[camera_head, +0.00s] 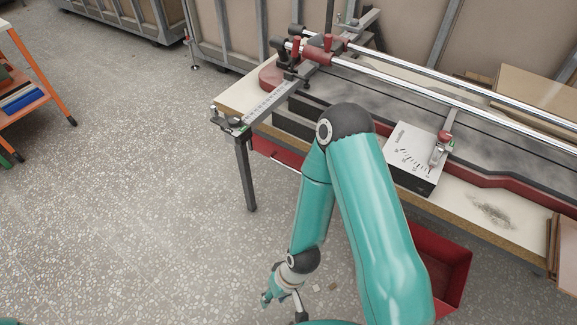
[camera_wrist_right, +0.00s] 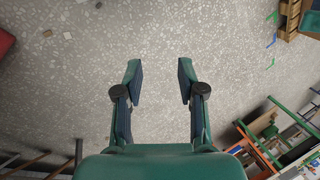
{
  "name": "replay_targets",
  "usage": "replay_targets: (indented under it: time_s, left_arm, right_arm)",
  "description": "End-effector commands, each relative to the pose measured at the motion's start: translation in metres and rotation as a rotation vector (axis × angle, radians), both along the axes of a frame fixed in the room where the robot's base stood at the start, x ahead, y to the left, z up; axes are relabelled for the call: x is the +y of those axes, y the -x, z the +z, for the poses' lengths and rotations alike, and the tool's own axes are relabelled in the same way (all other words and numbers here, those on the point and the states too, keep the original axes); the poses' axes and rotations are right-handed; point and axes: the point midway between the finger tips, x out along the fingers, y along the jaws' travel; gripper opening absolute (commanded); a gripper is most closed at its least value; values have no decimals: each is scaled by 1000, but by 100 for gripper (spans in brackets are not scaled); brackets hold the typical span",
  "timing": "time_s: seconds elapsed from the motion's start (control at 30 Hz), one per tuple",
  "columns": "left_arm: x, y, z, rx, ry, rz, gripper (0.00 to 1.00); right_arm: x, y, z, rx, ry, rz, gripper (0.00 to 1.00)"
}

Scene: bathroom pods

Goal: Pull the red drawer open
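A red drawer front (camera_head: 277,152) with a pale bar handle sits under the left part of the workbench. My right arm partly hides it. An open red box-like compartment (camera_head: 455,262) shows below the bench's front edge, right of my arm; I cannot tell if it is a drawer or a bin. My right gripper (camera_head: 283,299) hangs low over the floor, in front of the bench and apart from both. In the wrist view, the right gripper (camera_wrist_right: 160,82) is open and empty, with bare floor between its fingers. My left gripper is not in view.
The workbench (camera_head: 240,97) carries a long-railed cutting machine (camera_head: 365,84) and a white angle-scale box (camera_head: 409,160). A bench leg (camera_head: 246,175) stands at the left. An orange rack (camera_head: 35,70) is at far left. The speckled floor (camera_head: 130,190) between is mostly clear.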

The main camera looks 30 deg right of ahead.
Motion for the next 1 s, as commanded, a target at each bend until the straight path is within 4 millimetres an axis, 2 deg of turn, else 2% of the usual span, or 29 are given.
replay_targets:
  time_s: [0.17, 0.27, 0.37, 0.5, 0.7, 0.9, 1.0]
  left_arm:
    - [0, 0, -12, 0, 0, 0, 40]
    - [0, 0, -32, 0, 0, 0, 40]
    - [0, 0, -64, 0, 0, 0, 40]
    - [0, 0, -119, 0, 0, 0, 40]
    - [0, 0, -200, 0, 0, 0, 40]
    - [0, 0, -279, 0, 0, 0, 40]
    - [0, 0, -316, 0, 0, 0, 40]
  right_arm:
    - [-3, -8, -9, -40, 8, 18, 39]
    - [-6, -25, -25, -126, 30, 61, 39]
    - [-18, -52, -47, -269, 79, 136, 39]
    - [-45, -102, -76, -528, 220, 279, 39]
    - [-95, -167, -95, -872, 562, 508, 39]
    - [-148, -207, -93, -1080, 1029, 712, 39]
    - [-174, -216, -87, -1114, 1289, 795, 39]
